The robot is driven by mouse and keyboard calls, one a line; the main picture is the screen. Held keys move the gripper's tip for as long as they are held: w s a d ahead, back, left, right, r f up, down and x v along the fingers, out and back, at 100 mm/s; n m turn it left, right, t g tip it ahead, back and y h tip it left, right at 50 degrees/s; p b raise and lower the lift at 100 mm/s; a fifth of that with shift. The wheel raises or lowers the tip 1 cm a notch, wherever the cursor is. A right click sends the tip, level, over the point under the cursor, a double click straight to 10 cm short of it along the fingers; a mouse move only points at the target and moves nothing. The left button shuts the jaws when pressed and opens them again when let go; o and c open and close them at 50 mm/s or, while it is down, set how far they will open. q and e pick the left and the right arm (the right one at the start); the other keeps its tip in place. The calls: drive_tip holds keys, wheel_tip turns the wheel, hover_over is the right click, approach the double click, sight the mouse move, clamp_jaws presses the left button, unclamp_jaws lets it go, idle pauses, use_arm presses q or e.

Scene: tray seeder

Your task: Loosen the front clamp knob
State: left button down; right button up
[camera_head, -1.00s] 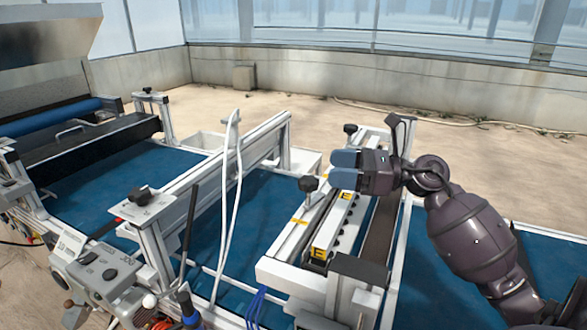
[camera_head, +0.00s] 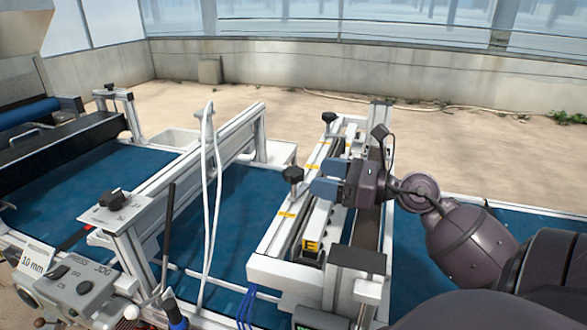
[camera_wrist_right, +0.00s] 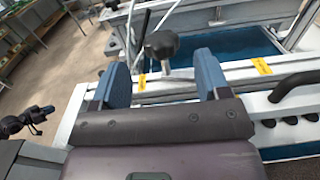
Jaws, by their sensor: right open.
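The front clamp knob (camera_head: 292,174) is a black lobed knob on a thin post, standing on the pale rail of the seeder frame. My right gripper (camera_head: 328,178) has blue fingers and is just to the right of the knob in the head view, pointing at it. In the right wrist view the knob (camera_wrist_right: 161,45) shows ahead of the gap between the two spread fingers (camera_wrist_right: 160,76). The gripper is open and empty, and appears apart from the knob. My left gripper is not in view.
A second black knob (camera_head: 328,117) stands farther back on the frame. A white bar with yellow labels (camera_head: 311,246) lies below my right gripper. White cables (camera_head: 207,200) hang to the left. A control box (camera_head: 75,285) sits at the front left.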

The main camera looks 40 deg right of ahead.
sight(294, 169)
drive_tip(key=p+x, duration=0.1)
drive_tip(key=x, duration=0.4)
drive_tip(key=shift+w+a+r, duration=0.1)
drive_tip(key=shift+w, duration=0.05)
drive_tip(key=shift+w+a, duration=0.3)
drive_tip(key=shift+w, duration=0.35)
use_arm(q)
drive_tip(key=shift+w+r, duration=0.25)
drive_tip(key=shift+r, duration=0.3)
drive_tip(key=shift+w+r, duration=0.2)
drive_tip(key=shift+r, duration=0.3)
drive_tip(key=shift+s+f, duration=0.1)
